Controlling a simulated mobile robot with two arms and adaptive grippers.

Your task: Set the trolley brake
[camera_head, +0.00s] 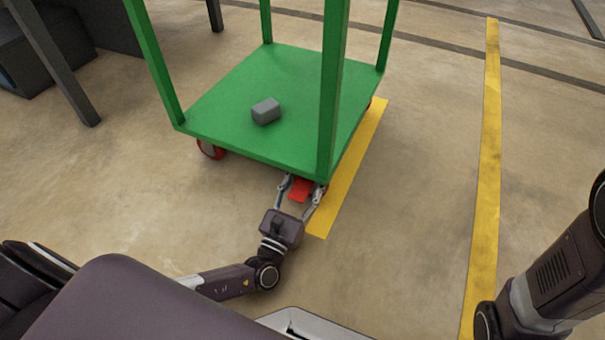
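The green trolley (235,125) stands on the floor at the upper middle, with red wheels under its deck. A red brake pedal (300,190) sticks out under its near right corner, by a wheel. My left gripper (303,187) is at this corner, low near the floor. Its fingers are spread, one on each side of the red pedal. I cannot tell whether they touch it. The wheel behind the pedal is mostly hidden by the deck, the pedal and the fingers. My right arm shows at the right edge, but its gripper is out of view.
A grey block (266,111) lies on the trolley deck. Green posts rise from the deck corners. Yellow floor strips (487,150) run beside the trolley and farther right. A dark table or rack leg (68,75) stands at the upper left. The floor to the right is clear.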

